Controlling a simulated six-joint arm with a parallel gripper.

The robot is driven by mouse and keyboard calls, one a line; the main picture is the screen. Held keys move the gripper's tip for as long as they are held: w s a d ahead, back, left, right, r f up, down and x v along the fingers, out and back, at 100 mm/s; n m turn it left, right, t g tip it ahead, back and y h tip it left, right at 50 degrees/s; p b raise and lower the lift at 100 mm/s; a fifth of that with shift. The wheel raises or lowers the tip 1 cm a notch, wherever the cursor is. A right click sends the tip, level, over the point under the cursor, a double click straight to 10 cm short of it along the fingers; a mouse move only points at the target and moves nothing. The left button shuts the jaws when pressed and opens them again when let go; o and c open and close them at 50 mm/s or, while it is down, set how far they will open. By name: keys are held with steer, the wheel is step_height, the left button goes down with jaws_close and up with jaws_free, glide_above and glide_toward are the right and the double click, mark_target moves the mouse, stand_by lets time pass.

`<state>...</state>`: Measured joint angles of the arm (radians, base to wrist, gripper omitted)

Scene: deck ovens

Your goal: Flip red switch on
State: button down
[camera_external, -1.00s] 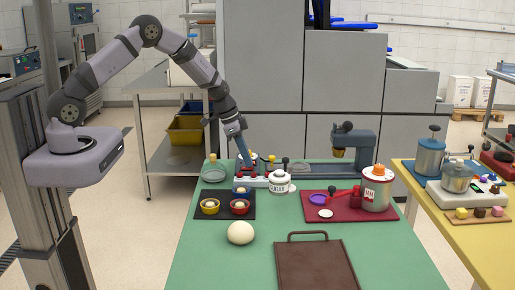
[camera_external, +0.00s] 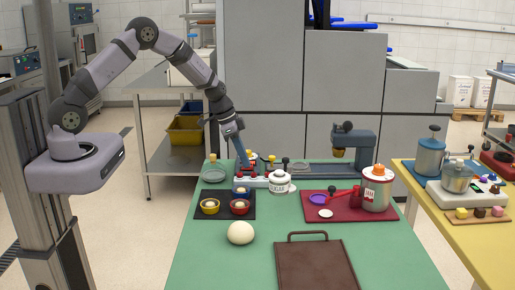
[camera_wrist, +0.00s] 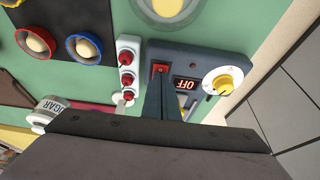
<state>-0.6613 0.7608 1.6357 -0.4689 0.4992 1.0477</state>
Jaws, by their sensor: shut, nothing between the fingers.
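In the wrist view a red switch (camera_wrist: 161,69) sits on a dark blue-grey panel (camera_wrist: 205,62). Beside it a small display (camera_wrist: 187,84) reads OFF, and a white dial with a yellow knob (camera_wrist: 223,84) is at the panel's right. My gripper (camera_wrist: 162,84) is shut and empty, its tips right at the switch's near edge; I cannot tell whether they touch it. In the external view my gripper (camera_external: 245,163) points down at the back left of the green table, and its tips hide much of the switch.
A white strip with several red knobs (camera_wrist: 126,68) lies close left of the panel. The sugar jar (camera_external: 279,183) stands nearby. A dark tray with small bowls (camera_external: 224,214) and a pale dough ball (camera_external: 241,233) are nearer the front of the green table (camera_external: 200,265).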

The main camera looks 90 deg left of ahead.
steer(key=shift+s+d+f, duration=0.1)
steer(key=shift+s+f, duration=0.15)
steer(key=shift+s, duration=0.15)
steer(key=shift+r, duration=0.1)
steer(key=b+v, duration=0.1)
steer(key=v, duration=1.3)
steer(key=shift+r+b, duration=0.15)
steer(key=shift+b, duration=0.2)
steer(key=shift+w, duration=0.15)
steer(key=shift+w+r+b, duration=0.1)
steer(key=shift+w+b, duration=0.3)
steer(key=shift+w, duration=0.35)
steer(key=p+x, duration=0.4)
steer(key=x, duration=0.9)
steer(key=shift+w+f+p, duration=0.1)
steer(key=shift+f+p, duration=0.25)
steer(key=shift+f, duration=0.1)
